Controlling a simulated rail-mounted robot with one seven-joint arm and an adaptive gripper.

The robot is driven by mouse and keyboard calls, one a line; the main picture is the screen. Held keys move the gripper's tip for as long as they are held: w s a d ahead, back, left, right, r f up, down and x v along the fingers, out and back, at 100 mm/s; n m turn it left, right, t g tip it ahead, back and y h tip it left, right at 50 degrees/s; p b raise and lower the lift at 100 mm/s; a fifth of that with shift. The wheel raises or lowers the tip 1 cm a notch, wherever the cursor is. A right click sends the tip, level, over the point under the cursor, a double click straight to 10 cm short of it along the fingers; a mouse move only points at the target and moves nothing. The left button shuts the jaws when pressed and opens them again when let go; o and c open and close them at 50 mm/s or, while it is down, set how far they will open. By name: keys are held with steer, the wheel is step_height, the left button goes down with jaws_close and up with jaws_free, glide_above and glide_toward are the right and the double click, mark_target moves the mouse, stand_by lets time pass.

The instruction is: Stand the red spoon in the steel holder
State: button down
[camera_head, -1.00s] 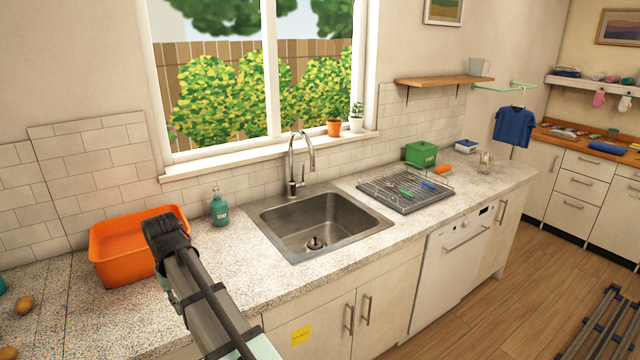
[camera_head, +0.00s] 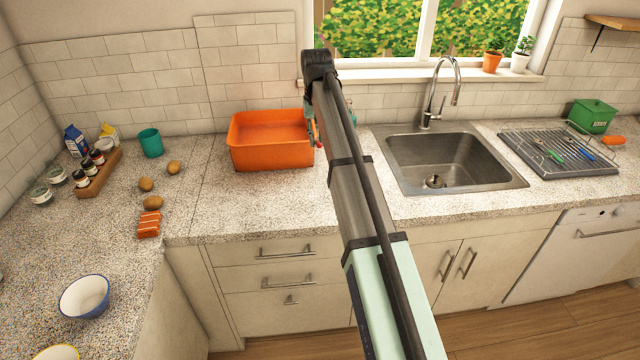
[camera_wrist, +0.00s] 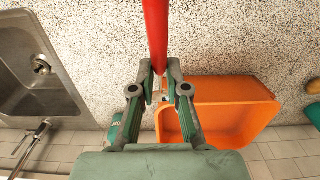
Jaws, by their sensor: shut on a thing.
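My gripper (camera_wrist: 158,76) is shut on a red spoon (camera_wrist: 156,30), whose red shaft runs up out of the top of the wrist view. The spoon's far end is out of that picture. In the head view my gripper (camera_head: 312,128) is mostly hidden behind my arm, over the right edge of the orange tub, with only a sliver of red showing. The steel holder is not clearly visible in either current view.
The orange tub (camera_head: 268,161) stands on the counter left of the sink (camera_head: 455,160) and faucet (camera_head: 428,118). A dish rack (camera_head: 545,165) holds a few utensils, with a green box (camera_head: 593,117) behind it. A soap bottle (camera_wrist: 114,130) shows in the wrist view. Potatoes (camera_head: 153,202) lie at left.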

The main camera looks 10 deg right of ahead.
step_height(320, 180, down, 16)
steer(key=p, duration=0.4)
steer(key=shift+f, duration=0.2)
steer(key=shift+f, duration=0.1)
steer(key=c, duration=1.2)
jaws_free()
step_height(320, 180, up, 12)
steer(key=b, duration=0.3)
